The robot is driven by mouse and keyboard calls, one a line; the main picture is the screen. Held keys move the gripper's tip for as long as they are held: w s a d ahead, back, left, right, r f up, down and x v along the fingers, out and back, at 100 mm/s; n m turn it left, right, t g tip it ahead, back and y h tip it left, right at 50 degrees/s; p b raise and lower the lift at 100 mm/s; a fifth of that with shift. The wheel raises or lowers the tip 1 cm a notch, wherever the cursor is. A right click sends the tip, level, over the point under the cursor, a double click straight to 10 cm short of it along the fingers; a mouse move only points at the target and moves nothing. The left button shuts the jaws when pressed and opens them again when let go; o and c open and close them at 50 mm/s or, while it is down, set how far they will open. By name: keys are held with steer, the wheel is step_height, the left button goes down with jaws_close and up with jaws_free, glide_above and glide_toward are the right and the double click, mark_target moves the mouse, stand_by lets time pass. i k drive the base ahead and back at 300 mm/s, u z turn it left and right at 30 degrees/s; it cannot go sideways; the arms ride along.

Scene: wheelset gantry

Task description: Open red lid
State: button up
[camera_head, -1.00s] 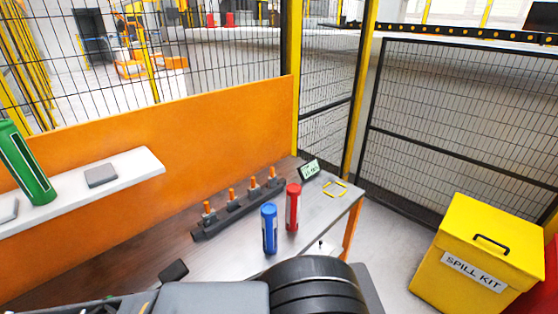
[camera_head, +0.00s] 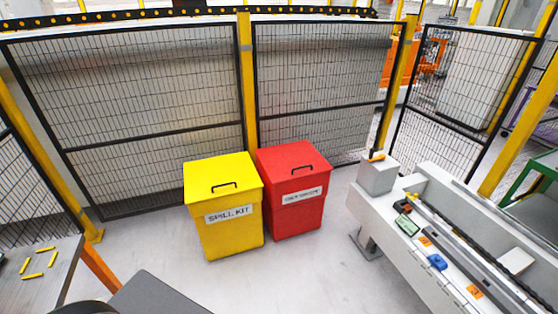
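A red bin (camera_head: 293,206) stands on the floor near the middle of the picture, with a white label on its front. My gripper is not in view. Only a dark grey part of my own body shows at the bottom left edge.
A yellow spill kit bin (camera_head: 225,221) stands directly left of the red bin. A mesh fence (camera_head: 320,85) runs behind both. A table corner (camera_head: 38,270) is at the left, a long grey bench (camera_head: 440,245) at the right. The floor (camera_head: 300,275) in front is clear.

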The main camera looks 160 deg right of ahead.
mark_target(291, 162)
steer(key=z, duration=5.45)
steer(key=i, duration=0.65)
steer(key=z, duration=0.45)
steer(key=i, duration=1.15)
steer(key=u, duration=0.5)
steer(key=i, duration=1)
steer(key=u, duration=0.6)
